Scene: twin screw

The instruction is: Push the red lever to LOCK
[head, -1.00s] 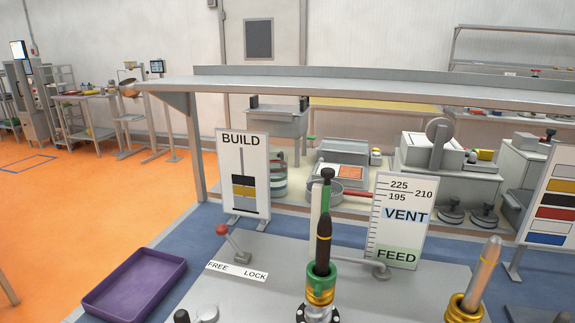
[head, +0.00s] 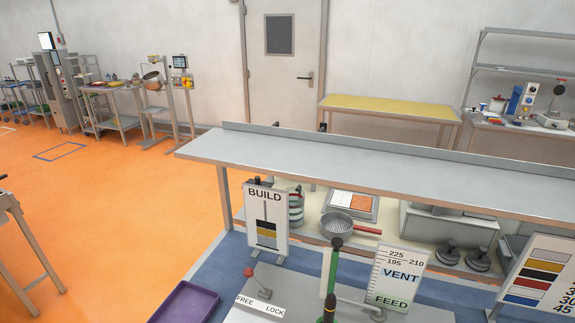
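The red lever (head: 249,272) is at the bottom of the head view, left of centre. It has a red ball knob on a short grey stem. The stem rises from a pivot on the grey plate and tilts left, with the knob above the FREE side. A white label (head: 260,305) in front of it reads FREE on the left and LOCK on the right. Neither gripper is in view.
A purple tray (head: 185,303) lies left of the plate. The BUILD board (head: 267,220) stands behind the lever, under a long grey shelf (head: 350,165). The VENT/FEED board (head: 398,277) and a green-and-black upright part (head: 331,280) stand to the right.

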